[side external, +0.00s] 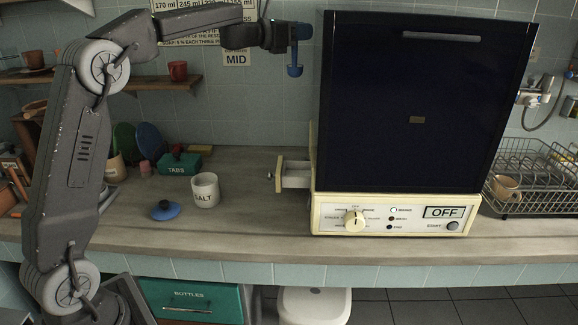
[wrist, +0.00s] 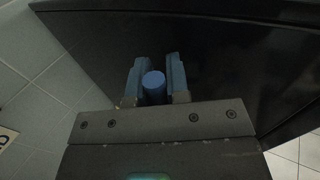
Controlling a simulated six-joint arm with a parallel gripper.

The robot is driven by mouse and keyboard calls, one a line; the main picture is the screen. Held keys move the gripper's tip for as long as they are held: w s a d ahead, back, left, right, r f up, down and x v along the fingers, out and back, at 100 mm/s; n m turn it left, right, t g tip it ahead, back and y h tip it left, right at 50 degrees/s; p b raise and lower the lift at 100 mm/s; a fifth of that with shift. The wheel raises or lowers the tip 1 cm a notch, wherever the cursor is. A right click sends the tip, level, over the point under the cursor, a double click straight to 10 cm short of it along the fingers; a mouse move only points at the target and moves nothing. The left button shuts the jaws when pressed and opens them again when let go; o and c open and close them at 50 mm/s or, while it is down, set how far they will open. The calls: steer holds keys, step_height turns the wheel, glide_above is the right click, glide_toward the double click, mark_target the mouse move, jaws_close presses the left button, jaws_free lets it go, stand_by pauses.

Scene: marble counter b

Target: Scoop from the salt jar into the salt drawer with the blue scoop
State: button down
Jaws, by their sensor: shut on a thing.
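My gripper (side external: 294,45) is raised high, at the upper left edge of the dark machine. It is shut on the blue scoop (side external: 295,70), which hangs below the fingers. In the wrist view the round blue end of the scoop (wrist: 154,82) shows between the two fingers. I cannot tell whether the scoop holds salt. The white salt jar (side external: 205,191), marked SALT, stands open on the counter to the lower left. Its blue lid (side external: 165,210) lies beside it. The salt drawer (side external: 293,175) is pulled out from the left side of the machine, below my gripper; its inside is hard to see.
The large dark machine (side external: 418,110) with a cream control panel reading OFF stands right of my gripper. A green TABS box (side external: 178,166) sits behind the jar. A dish rack (side external: 535,180) is at the far right. The counter between jar and drawer is clear.

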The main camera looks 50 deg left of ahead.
step_height(320, 180, down, 28)
steer(key=shift+r, duration=0.15)
stand_by(0.4)
steer(key=shift+w+a+f+n, duration=0.15)
steer(key=shift+a+f+n, duration=0.1)
steer(key=shift+a+n, duration=0.25)
steer(key=shift+w+a+f+n, duration=0.1)
steer(key=shift+a+f+n, duration=0.15)
steer(key=shift+a+n, duration=0.25)
stand_by(0.4)
steer(key=shift+w+a+n, duration=0.3)
steer(key=shift+a+n, duration=0.55)
steer(key=shift+n, duration=0.05)
steer(key=shift+w+a+n, duration=0.3)
steer(key=shift+a+n, duration=0.5)
steer(key=shift+n, duration=0.1)
stand_by(0.7)
steer(key=shift+w+a+f+n+g+p, duration=0.15)
steer(key=shift+w+a+n+p, duration=0.1)
steer(key=shift+a+n, duration=0.55)
steer(key=shift+w+a+f+n+g+p, duration=0.15)
steer(key=shift+w+a+n, duration=0.1)
steer(key=shift+a+n, duration=0.5)
stand_by(0.8)
